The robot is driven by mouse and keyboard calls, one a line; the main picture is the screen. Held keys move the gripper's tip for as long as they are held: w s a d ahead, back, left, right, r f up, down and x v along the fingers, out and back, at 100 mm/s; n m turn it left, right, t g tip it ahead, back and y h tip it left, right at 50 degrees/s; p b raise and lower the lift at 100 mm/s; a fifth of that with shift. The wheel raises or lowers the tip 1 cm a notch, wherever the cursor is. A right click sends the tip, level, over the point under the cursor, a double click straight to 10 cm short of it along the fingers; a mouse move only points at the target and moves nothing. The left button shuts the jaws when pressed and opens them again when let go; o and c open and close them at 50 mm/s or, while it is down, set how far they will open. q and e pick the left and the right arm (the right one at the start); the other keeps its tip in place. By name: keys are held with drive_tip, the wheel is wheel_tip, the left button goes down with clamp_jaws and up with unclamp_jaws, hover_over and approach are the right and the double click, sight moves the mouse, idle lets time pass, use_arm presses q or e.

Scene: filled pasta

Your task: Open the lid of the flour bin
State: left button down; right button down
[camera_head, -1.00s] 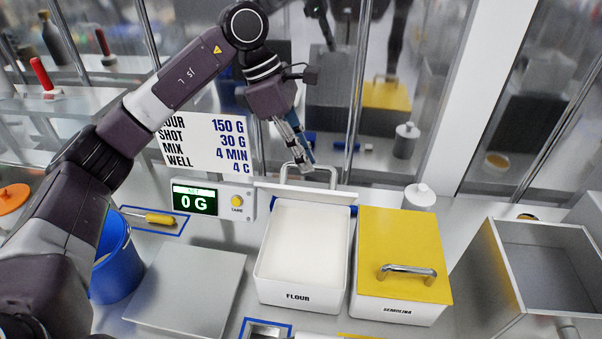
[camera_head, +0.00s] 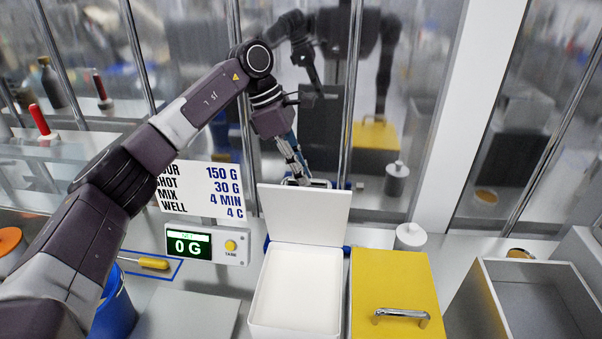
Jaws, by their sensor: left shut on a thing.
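The white flour bin (camera_head: 256,327) stands open at the lower centre, with pale flour (camera_head: 297,285) inside. Its white lid (camera_head: 305,215) is raised at the bin's back edge, and its underside faces me. My left gripper (camera_head: 298,174) reaches down behind the lid's top edge and is shut on the lid's handle, which is mostly hidden behind the lid. The fingertips are partly hidden too. My right gripper is out of view.
A yellow-lidded bin (camera_head: 397,280) stands close on the right, with a grey open box (camera_head: 490,300) beyond it. A scale display (camera_head: 207,244) and recipe card (camera_head: 203,190) are on the left. Glass panes with metal posts (camera_head: 350,100) rise behind, reflecting my arm. A white jar (camera_head: 410,236) stands behind the yellow lid.

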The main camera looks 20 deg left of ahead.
use_arm(q)
drive_tip(key=shift+f, duration=0.25)
drive_tip(key=c, duration=2.2)
unclamp_jaws()
drive_tip(key=shift+o, duration=1.2)
drive_tip(key=shift+w, duration=0.2)
drive_tip(key=shift+r, duration=0.1)
drive_tip(key=shift+s+a+r, duration=0.1)
drive_tip(key=shift+r, duration=0.1)
drive_tip(key=v, duration=1.1)
drive_tip(key=shift+r, duration=0.2)
